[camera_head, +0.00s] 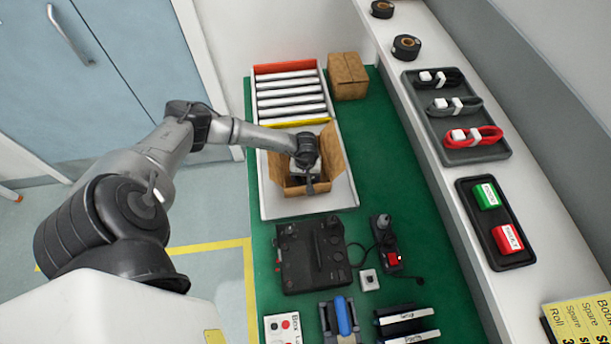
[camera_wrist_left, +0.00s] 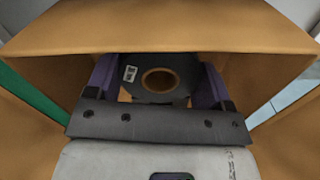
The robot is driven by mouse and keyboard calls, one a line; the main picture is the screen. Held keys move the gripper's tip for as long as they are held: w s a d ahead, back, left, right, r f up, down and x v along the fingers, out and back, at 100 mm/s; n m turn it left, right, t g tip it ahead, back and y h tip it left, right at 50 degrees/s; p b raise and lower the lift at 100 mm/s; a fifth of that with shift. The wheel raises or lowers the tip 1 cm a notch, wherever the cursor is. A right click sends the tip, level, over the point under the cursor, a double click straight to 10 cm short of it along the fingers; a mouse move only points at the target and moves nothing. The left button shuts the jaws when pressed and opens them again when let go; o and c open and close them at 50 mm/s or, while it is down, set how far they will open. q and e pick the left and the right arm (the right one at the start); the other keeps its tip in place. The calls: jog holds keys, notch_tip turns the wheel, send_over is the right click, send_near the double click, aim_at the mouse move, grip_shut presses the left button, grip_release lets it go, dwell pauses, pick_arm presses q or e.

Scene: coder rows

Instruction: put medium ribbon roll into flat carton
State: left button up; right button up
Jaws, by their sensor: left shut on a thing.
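The flat carton (camera_head: 335,158) is an open brown cardboard box with raised flaps, standing on the pale tray of the roller conveyor. My left gripper (camera_head: 309,184) reaches down into it. In the left wrist view, the carton walls (camera_wrist_left: 160,35) surround my gripper (camera_wrist_left: 158,88). Its purple fingers are shut on a dark ribbon roll (camera_wrist_left: 183,95) with a brown core and a small white label. The roll is inside the carton opening; I cannot tell whether it touches the bottom. The arm and gripper hide it in the head view. My right gripper is not in view.
Two other dark rolls (camera_head: 407,46) (camera_head: 382,9) lie on the white shelf at right. A closed brown box (camera_head: 347,76) stands beside the rollers (camera_head: 291,96). A cable tray (camera_head: 418,119), a tray with green and red items (camera_head: 468,216), and a black device (camera_head: 308,257) are nearby.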

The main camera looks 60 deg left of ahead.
pick_arm(q)
jog(key=shift+f, duration=0.35)
jog(key=shift+f, duration=0.2)
jog(key=o, duration=1)
jog(key=shift+c, duration=0.2)
